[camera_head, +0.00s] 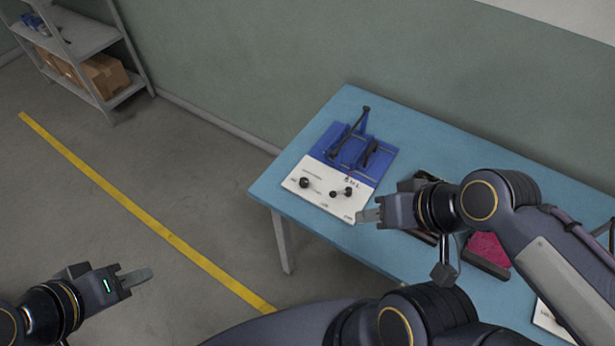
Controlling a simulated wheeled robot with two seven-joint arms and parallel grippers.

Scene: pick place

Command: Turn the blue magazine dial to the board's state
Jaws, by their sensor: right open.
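A blue-and-white fixture lies flat on the blue table. Its blue magazine part (382,160) at the back carries dark upright pieces and a long black lever-like bar (352,130). Its white front panel (322,192) has a black knob (305,183) at the left and another dark knob-like dial (346,191) at the right, with small print too small to read. My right gripper (368,214) is open, just in front of the panel's right corner, with nothing visible in it. My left gripper (133,278) is over the floor at lower left, away from the table; its jaw gap is unclear.
The blue table (287,182) has bare room at its left edge. A magenta item (487,247) in a dark holder and a white sheet (545,318) lie to the right, partly behind my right arm. A grey shelf (85,40) with cardboard boxes stands far left.

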